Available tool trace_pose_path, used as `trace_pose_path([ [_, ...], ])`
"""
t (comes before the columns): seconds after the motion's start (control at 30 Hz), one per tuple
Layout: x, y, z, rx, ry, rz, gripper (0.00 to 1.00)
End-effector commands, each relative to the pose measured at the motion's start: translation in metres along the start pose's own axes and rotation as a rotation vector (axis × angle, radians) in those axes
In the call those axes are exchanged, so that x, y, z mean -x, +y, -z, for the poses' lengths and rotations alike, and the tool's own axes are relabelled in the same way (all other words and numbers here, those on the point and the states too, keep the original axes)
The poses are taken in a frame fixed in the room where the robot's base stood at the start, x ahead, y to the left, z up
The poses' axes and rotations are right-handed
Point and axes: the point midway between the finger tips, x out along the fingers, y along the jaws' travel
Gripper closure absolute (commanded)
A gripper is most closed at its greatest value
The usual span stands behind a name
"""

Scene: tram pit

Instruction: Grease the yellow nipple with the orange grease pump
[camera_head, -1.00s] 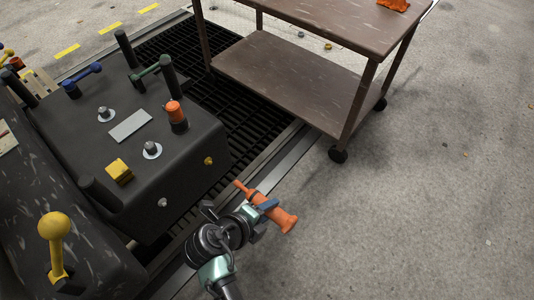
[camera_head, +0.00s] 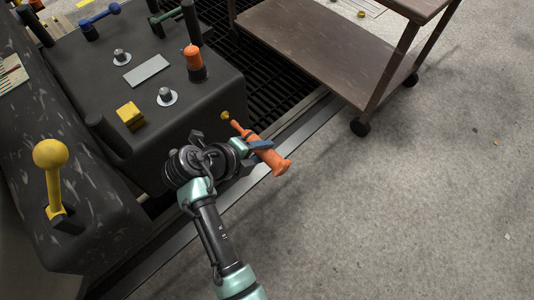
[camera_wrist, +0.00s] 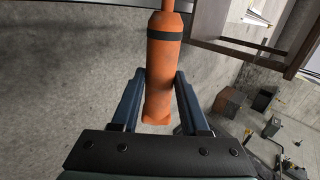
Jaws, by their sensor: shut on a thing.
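The orange grease pump (camera_head: 270,157) is held in my gripper (camera_head: 258,150), which is shut on its body. Its thin nozzle points up and left. The yellow nipple (camera_head: 225,115) is a small knob on the side face of the dark block (camera_head: 215,95). In the head view the nozzle tip appears just beside the nipple, with a small gap; the depth between them is unclear. In the wrist view the pump (camera_wrist: 164,70) stands between the two blue fingers (camera_wrist: 160,100), its nozzle cut off at the top edge. The nipple is not visible there.
The block carries an orange-capped post (camera_head: 194,62), a yellow cube (camera_head: 130,115), bolts and levers. A yellow ball lever (camera_head: 51,160) stands at left. A brown wheeled cart (camera_head: 325,45) stands behind. Grating lies between block and cart.

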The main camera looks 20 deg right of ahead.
Motion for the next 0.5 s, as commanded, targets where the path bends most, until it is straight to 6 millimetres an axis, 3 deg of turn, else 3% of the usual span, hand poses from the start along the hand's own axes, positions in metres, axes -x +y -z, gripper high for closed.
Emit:
trace_pose_path([
  [0.5,0.0008,-0.0013,-0.0061,-0.002,-0.001,0.002,1.00],
])
